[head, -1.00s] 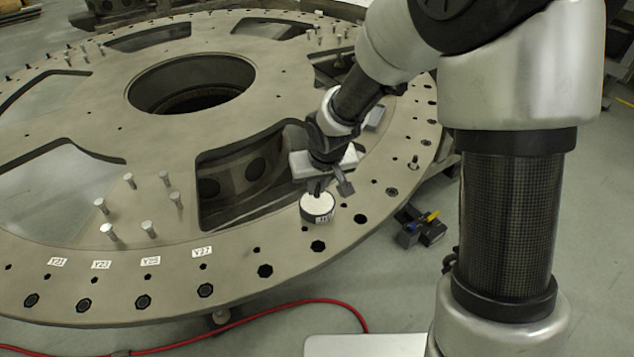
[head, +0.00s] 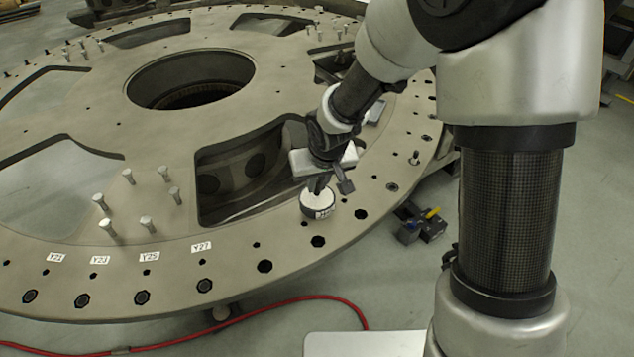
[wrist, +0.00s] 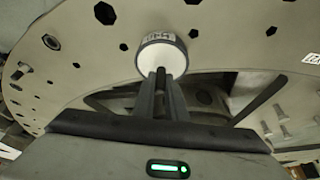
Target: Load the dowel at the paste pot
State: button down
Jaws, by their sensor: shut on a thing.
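The paste pot (head: 318,210) is a short round pot with white paste on top, a dark rim and a label on its side. It stands on the turret plate (head: 150,262) near the outer edge, and also shows in the wrist view (wrist: 163,55). My gripper (head: 318,188) points down right over the pot. In the wrist view its two dark fingers (wrist: 162,78) end at the pot's white top. The fingers are close together and shut on the dowel, which is mostly hidden between them. I cannot tell whether its tip touches the paste.
Several upright metal pins (head: 147,224) stand on the plate left of a large cut-out. White labels (head: 201,247) and bolt holes line the rim. A red cable (head: 290,301) and a dark tool (head: 421,226) lie on the floor.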

jog(key=shift+f+b, duration=0.5)
jog(key=shift+b, duration=0.05)
dwell(1.4)
jog(key=shift+r+p, duration=2.65)
jog(key=shift+r, duration=0.95)
